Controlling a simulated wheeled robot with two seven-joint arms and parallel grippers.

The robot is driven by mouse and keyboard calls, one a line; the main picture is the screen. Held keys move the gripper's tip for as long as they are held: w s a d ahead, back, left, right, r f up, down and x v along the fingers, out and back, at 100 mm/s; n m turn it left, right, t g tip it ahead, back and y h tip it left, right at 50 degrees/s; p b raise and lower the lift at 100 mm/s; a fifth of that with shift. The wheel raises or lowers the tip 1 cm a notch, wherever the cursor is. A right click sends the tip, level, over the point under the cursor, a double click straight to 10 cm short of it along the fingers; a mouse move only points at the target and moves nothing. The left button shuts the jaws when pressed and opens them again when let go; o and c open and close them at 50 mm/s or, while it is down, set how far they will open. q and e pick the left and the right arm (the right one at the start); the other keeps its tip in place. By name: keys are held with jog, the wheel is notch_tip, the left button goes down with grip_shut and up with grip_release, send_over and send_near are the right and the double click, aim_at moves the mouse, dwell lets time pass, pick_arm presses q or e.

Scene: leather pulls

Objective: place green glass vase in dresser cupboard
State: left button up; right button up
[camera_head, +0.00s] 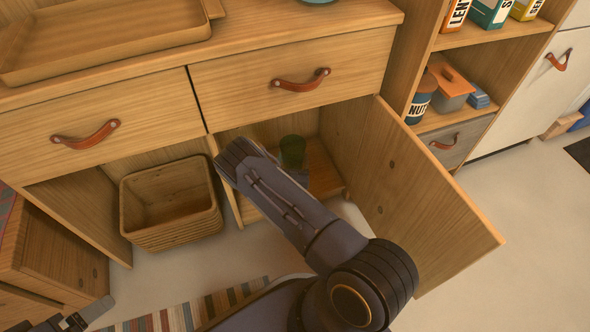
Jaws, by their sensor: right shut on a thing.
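The green glass vase (292,150) is inside the open lower cupboard of the wooden dresser (355,82). It looks upright, at or just above the cupboard floor (322,172). My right arm reaches into the opening from below and covers the area left of and below the vase. My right gripper (294,164) is at the vase and shut on it; its fingers are mostly hidden. The cupboard door (425,190) stands open to the right. My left gripper (75,320) is partly in view at the bottom left corner, away from the dresser; its jaw opening is unclear.
A wicker basket (170,205) fills the bay left of the cupboard. Two drawers with leather pulls sit above, both closed. A wooden tray (105,35) lies on the dresser top. Shelves with tins stand at the right. A striped rug (185,312) lies below; floor at right is clear.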

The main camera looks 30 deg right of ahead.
jog(key=f, duration=0.1)
jog(key=w+d+f+b, duration=0.1)
jog(key=d+f, duration=0.1)
jog(key=shift+w+f, duration=0.1)
jog(key=shift+w, duration=0.25)
jog(key=f+b, duration=0.1)
jog(key=f, duration=0.1)
jog(key=f+b, duration=0.1)
jog(key=shift+w+d+f, duration=0.2)
jog(key=shift+f, duration=0.2)
pick_arm(q)
notch_tip(320, 180, down, 4)
jog(key=shift+f, duration=0.1)
pick_arm(e)
jog(key=shift+r, duration=0.15)
jog(key=shift+f, duration=0.2)
jog(key=o, duration=1.4)
jog(key=shift+r, duration=0.1)
